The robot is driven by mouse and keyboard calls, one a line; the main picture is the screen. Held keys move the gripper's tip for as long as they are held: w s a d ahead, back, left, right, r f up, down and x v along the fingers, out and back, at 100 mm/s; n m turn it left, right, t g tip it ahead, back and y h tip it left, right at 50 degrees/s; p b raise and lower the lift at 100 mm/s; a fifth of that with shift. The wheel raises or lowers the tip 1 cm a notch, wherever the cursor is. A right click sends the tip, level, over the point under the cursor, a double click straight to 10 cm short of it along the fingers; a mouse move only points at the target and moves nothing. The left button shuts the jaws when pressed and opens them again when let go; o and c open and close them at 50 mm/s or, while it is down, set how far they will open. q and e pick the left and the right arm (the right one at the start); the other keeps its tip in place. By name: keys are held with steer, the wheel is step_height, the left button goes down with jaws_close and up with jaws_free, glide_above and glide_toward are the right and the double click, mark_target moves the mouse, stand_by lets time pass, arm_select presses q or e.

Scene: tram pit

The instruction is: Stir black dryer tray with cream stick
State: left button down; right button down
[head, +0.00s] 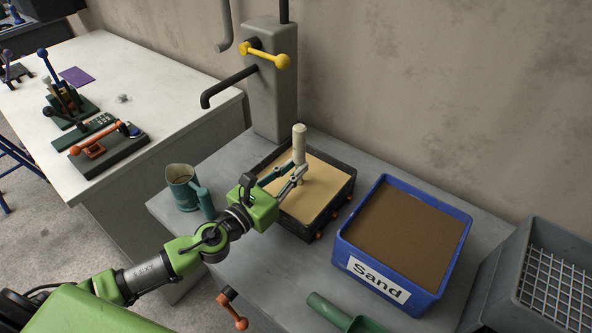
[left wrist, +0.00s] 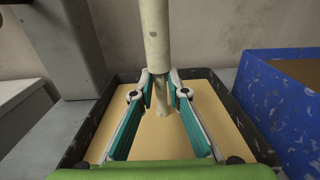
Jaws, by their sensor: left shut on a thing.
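The cream stick (head: 299,146) stands about upright over the black dryer tray (head: 347,191). The tray holds a flat layer of light tan sand (head: 318,203). My left gripper (head: 300,172) is shut on the stick at its lower part, above the tray. In the left wrist view the stick (left wrist: 156,38) rises between the teal fingers (left wrist: 161,88), and its lower end shows below them. Whether that end touches the sand is hard to tell. The tray's dark rim (left wrist: 248,115) shows there too. My right gripper is not in view.
A blue bin of brown sand (head: 458,238) stands right of the tray. A green jug (head: 184,188) is to its left. A green scoop (head: 335,312) lies in front. A grey crate with a mesh (head: 490,283) is far right. A grey post with a yellow lever (head: 270,95) stands behind.

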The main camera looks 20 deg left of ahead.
mark_target(296, 146)
arm_select(q)
steer(key=shift+r, duration=0.1)
step_height(296, 146, up, 6)
steer(key=p, duration=0.6)
steer(key=shift+r+p, duration=0.2)
steer(key=shift+p, duration=0.1)
steer(key=shift+r, duration=0.1)
stand_by(0.8)
step_height(296, 146, up, 5)
steer(key=p, duration=0.5)
